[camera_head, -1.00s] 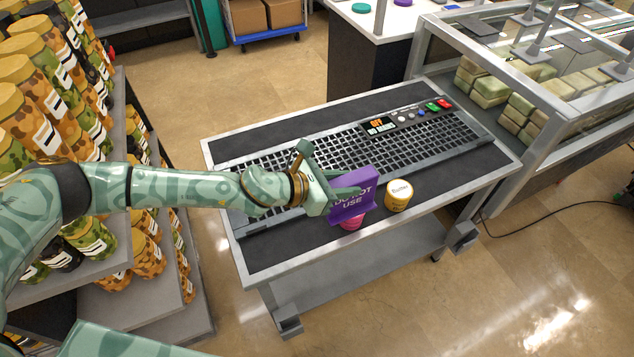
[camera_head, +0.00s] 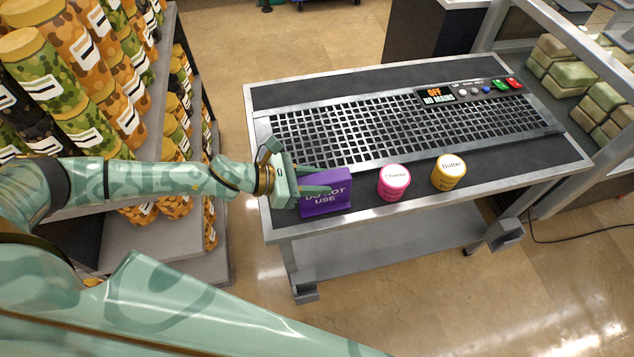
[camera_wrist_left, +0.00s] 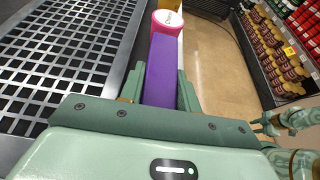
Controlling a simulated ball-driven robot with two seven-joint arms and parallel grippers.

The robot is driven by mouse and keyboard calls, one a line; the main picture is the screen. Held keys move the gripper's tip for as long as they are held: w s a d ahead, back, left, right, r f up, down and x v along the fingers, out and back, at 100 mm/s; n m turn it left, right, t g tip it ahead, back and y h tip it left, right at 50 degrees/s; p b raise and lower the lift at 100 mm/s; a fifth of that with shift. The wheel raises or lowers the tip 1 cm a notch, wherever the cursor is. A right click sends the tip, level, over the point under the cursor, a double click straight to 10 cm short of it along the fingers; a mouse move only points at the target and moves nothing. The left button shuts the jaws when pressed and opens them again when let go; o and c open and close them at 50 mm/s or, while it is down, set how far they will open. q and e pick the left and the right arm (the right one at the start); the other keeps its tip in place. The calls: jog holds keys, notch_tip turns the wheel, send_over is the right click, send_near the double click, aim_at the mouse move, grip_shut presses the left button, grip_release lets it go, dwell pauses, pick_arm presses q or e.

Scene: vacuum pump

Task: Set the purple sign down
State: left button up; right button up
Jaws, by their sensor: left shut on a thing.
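The purple sign (camera_head: 326,197), lettered "DO NOT USE", is upright at the front left of the table in the head view. My left gripper (camera_head: 316,180) is shut on it from the left, near its top. The sign's lower edge is at or just above the dark table strip; I cannot tell whether it touches. In the left wrist view the sign (camera_wrist_left: 160,78) is a purple strip between the two fingers. My right arm shows at the right edge of that view, and its gripper (camera_wrist_left: 264,124) is too small to read.
A pink tub (camera_head: 394,181) stands right of the sign, and a yellow "Butter" tub (camera_head: 448,172) beyond it. Behind is a metal grid (camera_head: 400,130) with an "OFF" control panel (camera_head: 470,92). Shelves of camouflage jars (camera_head: 90,100) stand left of the table (camera_head: 420,200).

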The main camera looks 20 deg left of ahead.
pick_arm(q)
jog(key=shift+f, duration=0.2)
jog(key=shift+f, duration=0.15)
jog(key=o, duration=1)
jog(key=shift+w, duration=0.1)
jog(key=shift+r, duration=0.3)
jog(key=v, duration=1.2)
jog(key=shift+f, duration=0.15)
